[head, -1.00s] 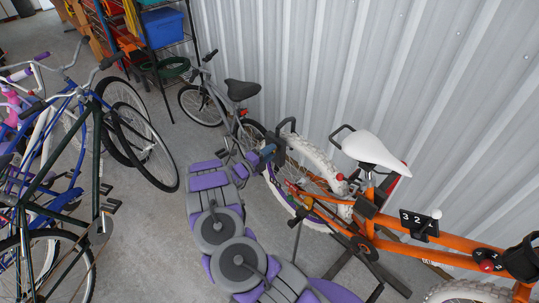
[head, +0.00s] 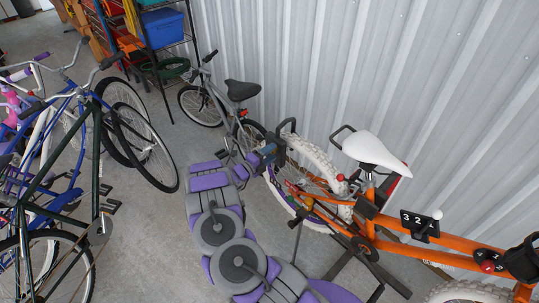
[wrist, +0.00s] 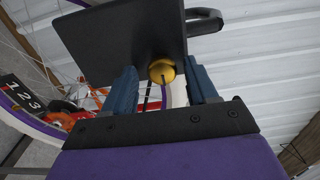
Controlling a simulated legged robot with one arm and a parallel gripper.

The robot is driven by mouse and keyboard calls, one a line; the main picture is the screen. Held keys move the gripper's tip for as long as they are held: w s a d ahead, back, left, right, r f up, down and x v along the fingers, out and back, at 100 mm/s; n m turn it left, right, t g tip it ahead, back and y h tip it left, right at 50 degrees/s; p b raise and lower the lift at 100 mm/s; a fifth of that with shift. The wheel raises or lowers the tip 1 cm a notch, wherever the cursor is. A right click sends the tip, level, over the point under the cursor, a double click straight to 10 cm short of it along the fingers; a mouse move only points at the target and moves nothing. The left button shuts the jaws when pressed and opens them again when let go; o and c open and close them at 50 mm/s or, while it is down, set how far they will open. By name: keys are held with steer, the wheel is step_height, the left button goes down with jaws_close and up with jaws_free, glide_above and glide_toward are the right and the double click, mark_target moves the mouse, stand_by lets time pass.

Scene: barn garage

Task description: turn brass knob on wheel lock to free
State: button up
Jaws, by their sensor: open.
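The brass knob (wrist: 161,71) shows in the wrist view as a gold round knob at the lower edge of a dark plate (wrist: 130,40), which looks like part of the wheel lock. My gripper (wrist: 163,84) is open, with one blue finger on each side of the knob. A gap shows at the right finger; whether the left finger touches cannot be told. In the head view, my gripper (head: 267,154) is at the rear wheel of the orange bike (head: 400,235), beside the dark lock shackle (head: 287,127). The knob is hidden there.
A corrugated metal wall (head: 330,60) stands close behind the orange bike. A grey bike (head: 240,92) stands beyond my arm. Several bikes, one with a dark green frame (head: 95,170), stand at the left. Bare concrete floor (head: 145,235) lies between.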

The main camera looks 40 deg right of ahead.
steer(key=s+a+p, duration=0.1)
steer(key=a, duration=1.6)
steer(key=shift+s+a, duration=0.15)
steer(key=shift+a, duration=0.1)
